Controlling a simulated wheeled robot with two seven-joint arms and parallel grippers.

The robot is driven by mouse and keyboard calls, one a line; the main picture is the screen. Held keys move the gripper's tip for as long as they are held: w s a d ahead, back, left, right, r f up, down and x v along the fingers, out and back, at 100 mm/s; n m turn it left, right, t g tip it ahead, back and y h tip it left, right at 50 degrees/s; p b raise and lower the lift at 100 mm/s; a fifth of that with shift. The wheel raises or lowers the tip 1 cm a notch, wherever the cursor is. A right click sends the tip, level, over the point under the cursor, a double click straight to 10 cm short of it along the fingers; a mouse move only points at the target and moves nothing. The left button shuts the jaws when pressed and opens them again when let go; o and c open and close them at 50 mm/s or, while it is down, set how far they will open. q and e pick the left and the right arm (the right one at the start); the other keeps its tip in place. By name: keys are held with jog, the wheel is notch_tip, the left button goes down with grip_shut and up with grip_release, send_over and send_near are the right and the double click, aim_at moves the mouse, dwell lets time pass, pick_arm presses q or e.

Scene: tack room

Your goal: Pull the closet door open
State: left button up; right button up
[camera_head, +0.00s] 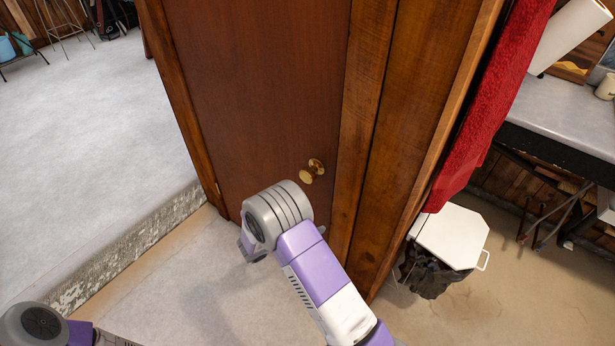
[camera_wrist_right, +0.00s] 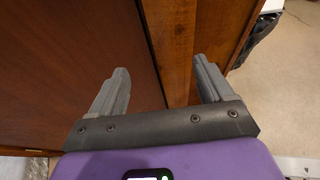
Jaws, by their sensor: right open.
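The closet door (camera_head: 255,85) is a plain reddish-brown panel in a wooden frame, and it looks shut. A round brass knob (camera_head: 312,172) sits near its right edge. My right arm reaches up in front of the door, with its wrist just below and left of the knob. In the right wrist view my right gripper (camera_wrist_right: 160,78) is open and empty. Its fingers point toward the door (camera_wrist_right: 65,60) and the wooden door frame (camera_wrist_right: 172,45). The knob does not show in that view. Part of my left arm shows at the lower left, its gripper out of sight.
A raised concrete edge (camera_head: 130,245) runs along the floor left of the door. To the right are a red towel (camera_head: 490,100), a white-lidded bin (camera_head: 452,237) and a grey counter (camera_head: 565,115). The floor before the door is clear.

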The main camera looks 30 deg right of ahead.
aim_at(305, 178)
jog(key=w+a+r+n+t+h, duration=0.1)
jog(key=w+r+n+t+h, duration=0.2)
jog(key=w+r, duration=0.5)
pick_arm(q)
jog(key=shift+f+b, duration=0.55)
jog(key=shift+f, duration=0.05)
pick_arm(e)
jog(key=shift+m+t, duration=0.5)
jog(key=shift+t, duration=0.2)
jog(key=d, duration=0.2)
jog(key=w+d+r, duration=0.1)
jog(key=d, duration=0.3)
jog(key=shift+w+d+r, duration=0.2)
jog(key=shift+w+r, duration=0.1)
jog(key=shift+r, duration=0.1)
jog(key=shift+c, duration=0.3)
